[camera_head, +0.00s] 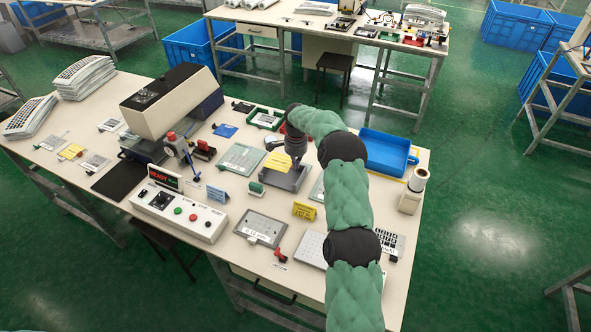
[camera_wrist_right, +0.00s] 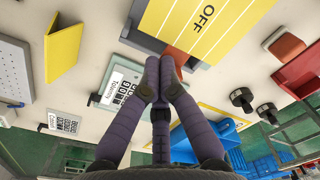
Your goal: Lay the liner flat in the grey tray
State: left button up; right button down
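The liner is a yellow sheet (camera_head: 279,160) over the back left part of the grey tray (camera_head: 291,184). The exact contact is hidden. My left gripper is not in view.
A blue bin (camera_head: 386,152) and a white roll holder (camera_head: 412,190) stand right of the tray. A yellow sign (camera_head: 304,211), a blue sign (camera_head: 217,193) and a white control box (camera_head: 178,214) stand nearer the front. A press-like machine (camera_head: 169,103) is at the left.

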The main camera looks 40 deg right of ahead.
aim_at(295, 182)
jog(key=shift+w+d+f+b, duration=0.1)
jog(key=shift+f+b, duration=0.3)
jog(key=shift+f, duration=0.15)
jog(key=shift+w+d+f+b, duration=0.1)
jog(key=shift+f+b, duration=0.25)
jog(key=shift+f, duration=0.15)
jog(key=shift+a, duration=0.1)
jog(key=shift+p, duration=0.3)
jog(key=shift+f+b, duration=1.3)
jog(key=shift+f, duration=1.3)
jog(key=shift+f, duration=0.35)
jog(key=c, duration=1.4)
grip_release()
jog(key=shift+o, duration=0.2)
